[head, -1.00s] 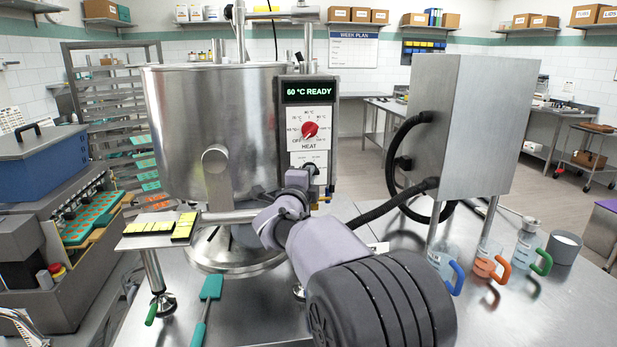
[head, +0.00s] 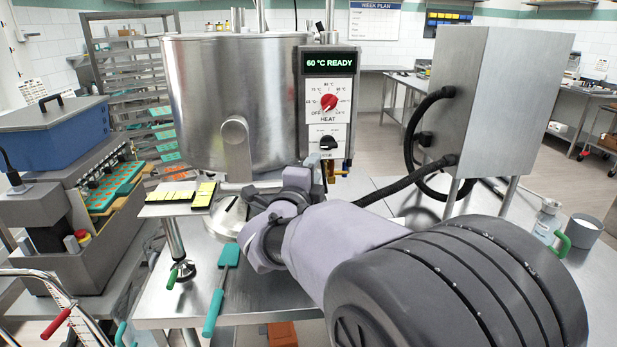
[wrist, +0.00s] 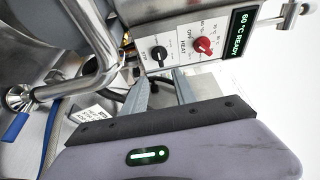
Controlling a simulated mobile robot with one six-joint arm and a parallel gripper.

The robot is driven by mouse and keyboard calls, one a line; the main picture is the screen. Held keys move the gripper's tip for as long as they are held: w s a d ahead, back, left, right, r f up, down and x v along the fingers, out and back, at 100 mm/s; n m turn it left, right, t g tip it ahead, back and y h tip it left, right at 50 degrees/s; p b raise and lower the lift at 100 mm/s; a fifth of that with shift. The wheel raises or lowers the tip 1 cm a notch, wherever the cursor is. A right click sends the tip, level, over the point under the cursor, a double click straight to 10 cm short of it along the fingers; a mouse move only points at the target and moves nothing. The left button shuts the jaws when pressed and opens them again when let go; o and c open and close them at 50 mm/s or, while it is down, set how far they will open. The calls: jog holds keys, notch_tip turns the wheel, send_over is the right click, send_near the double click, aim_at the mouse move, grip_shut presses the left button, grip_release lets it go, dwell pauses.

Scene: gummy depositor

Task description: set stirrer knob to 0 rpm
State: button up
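The stirrer knob is the black knob (head: 328,143) on the lower white plate of the control panel, below the red heat knob (head: 328,103). In the wrist view the panel lies sideways, with the black knob (wrist: 158,53) left of the red knob (wrist: 203,45). The black knob's scale marks are too small to read. My gripper (wrist: 163,82) is open and empty, its two fingers pointing toward the panel, short of the black knob and apart from it.
The steel kettle (head: 235,95) stands left of the panel, its display (head: 331,62) reading "60 °C READY". A steel cabinet (head: 500,100) with black hoses stands at right. A yellow-blocked tray (head: 150,211) and a teal spatula (head: 217,300) are at left. A steel pipe (wrist: 100,50) crosses the wrist view.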

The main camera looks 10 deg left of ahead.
jog(key=s, duration=0.4)
jog(key=shift+s+a, duration=0.25)
jog(key=shift+s, duration=0.05)
jog(key=s+d+n+g+y, duration=0.6)
jog(key=s+d+n, duration=0.4)
jog(key=s+d, duration=0.25)
jog(key=s+d+f+n+g+h, duration=0.1)
jog(key=s+d+f+n+g, duration=0.1)
jog(key=s, duration=0.8)
jog(key=s+d+f+n+g+h, duration=0.1)
jog(key=s+d+f+g, duration=0.3)
jog(key=s+f, duration=0.5)
jog(key=shift+s+d+f+n, duration=0.2)
jog(key=shift+s+d+n, duration=0.7)
jog(key=shift+d, duration=0.3)
